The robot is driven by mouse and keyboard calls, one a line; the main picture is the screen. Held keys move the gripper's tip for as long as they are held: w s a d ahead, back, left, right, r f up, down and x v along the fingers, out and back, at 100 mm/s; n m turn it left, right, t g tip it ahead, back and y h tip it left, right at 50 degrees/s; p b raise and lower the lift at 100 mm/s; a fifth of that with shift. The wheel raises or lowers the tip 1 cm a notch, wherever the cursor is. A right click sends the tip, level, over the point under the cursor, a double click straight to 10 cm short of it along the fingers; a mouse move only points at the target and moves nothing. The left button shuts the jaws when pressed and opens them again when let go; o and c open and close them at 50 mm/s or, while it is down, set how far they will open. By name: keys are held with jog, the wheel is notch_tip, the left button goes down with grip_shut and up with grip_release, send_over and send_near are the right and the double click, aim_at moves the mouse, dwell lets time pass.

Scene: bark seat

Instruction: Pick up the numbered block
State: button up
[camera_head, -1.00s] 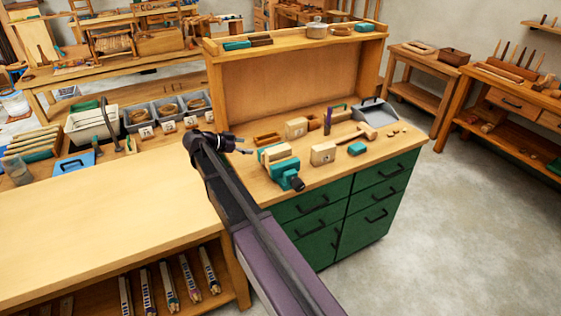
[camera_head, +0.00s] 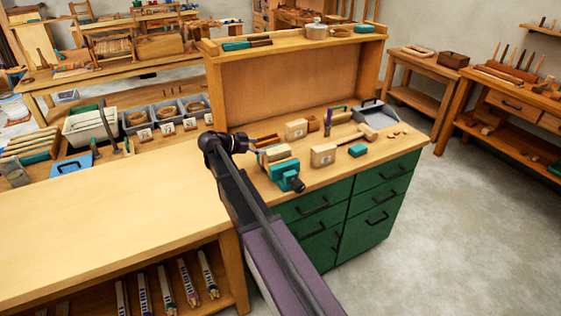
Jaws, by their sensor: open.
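Two pale wooden blocks with small marks on their faces stand on the green-drawered workbench. The front block (camera_head: 323,155) is right of the teal vise (camera_head: 283,171), and the rear block (camera_head: 296,129) is behind the vise. The marks are too small to read, so I cannot tell which is the numbered one. My gripper (camera_head: 256,151) is open, at the end of my dark arm, by the left side of the vise and left of both blocks. It appears empty. Its fingertips are small and partly lost against the bench.
A wooden mallet (camera_head: 357,134) and a teal block (camera_head: 357,150) lie right of the front block. A grey dustpan (camera_head: 378,114) sits at the back right. The bench's back panel (camera_head: 292,83) rises behind. The pale bench top (camera_head: 110,220) at left is clear.

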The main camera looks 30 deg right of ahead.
aim_at(276, 149)
jog(key=shift+b+x, duration=0.4)
jog(key=shift+x, duration=1.1)
jog(key=shift+s+d+f+b, duration=0.1)
jog(key=shift+d+f+b, duration=0.4)
jog(key=shift+d, duration=0.05)
jog(key=b+x, duration=0.1)
jog(key=x, duration=0.2)
jog(key=shift+a+f, duration=0.1)
jog(key=shift+d+f, duration=0.15)
jog(key=shift+d, duration=0.35)
grip_shut()
